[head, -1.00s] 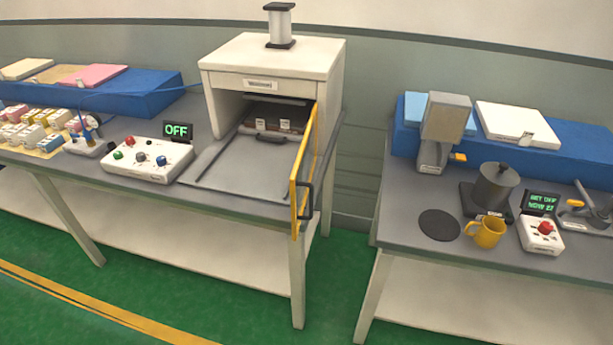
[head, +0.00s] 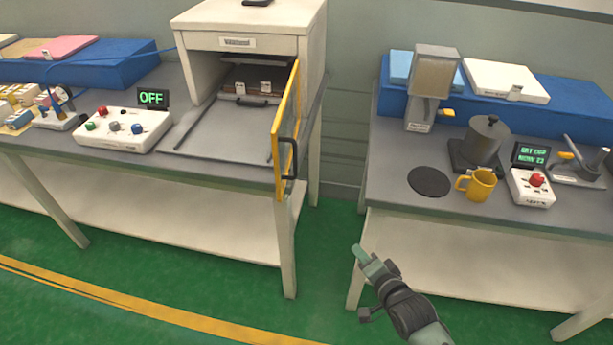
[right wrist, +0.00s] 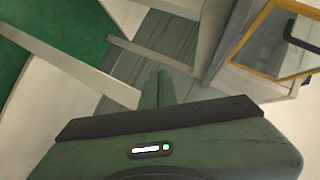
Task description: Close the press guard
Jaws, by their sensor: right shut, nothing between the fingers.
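The press (head: 250,22) is a white cabinet on the left table. Its guard (head: 276,150) is a yellow-framed clear panel that stands swung open at the right side of the press front. A dark handle (head: 290,160) sits on the guard's outer face. In the right wrist view the guard frame (right wrist: 248,36) and its handle (right wrist: 298,38) show at the top right. My right gripper (head: 360,252) is shut and empty, low in front of the gap between the tables, right of and below the guard, apart from it. My left gripper is not in view.
A control box (head: 120,130) with coloured buttons and a display reading OFF (head: 151,97) stand left of the press. The right table (head: 400,208) holds a yellow mug (head: 480,186), a dark pot (head: 484,140) and a dispenser (head: 432,85). A floor gap separates the tables.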

